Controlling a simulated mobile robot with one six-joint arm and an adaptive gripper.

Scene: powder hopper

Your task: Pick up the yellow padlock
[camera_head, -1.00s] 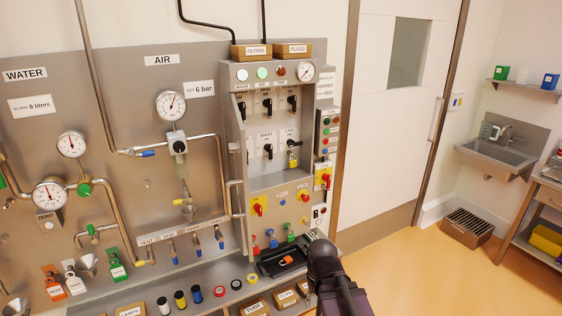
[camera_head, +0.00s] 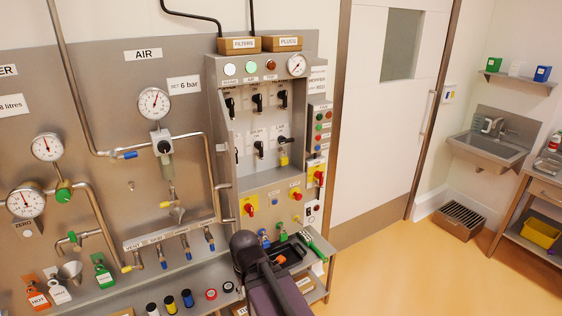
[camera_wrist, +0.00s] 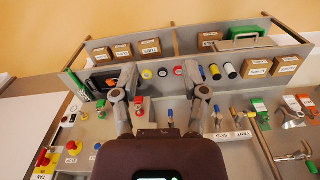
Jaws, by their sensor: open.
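The yellow padlock (camera_head: 284,159) hangs on the hopper control panel, under the black handle at the right of the lower switch row in the head view. I cannot pick it out in the wrist view. My gripper (camera_wrist: 160,95) shows in the wrist view with its two fingers spread apart and nothing between them. It faces the bench shelf, low in front of the panel and well apart from the padlock. In the head view my dark arm hides the fingers.
A black tray (camera_head: 292,251) with an orange-red item lies on the bench below the panel. Labelled boxes and tape rolls (camera_wrist: 162,72) crowd the shelf. Open floor (camera_head: 400,275) lies to the right.

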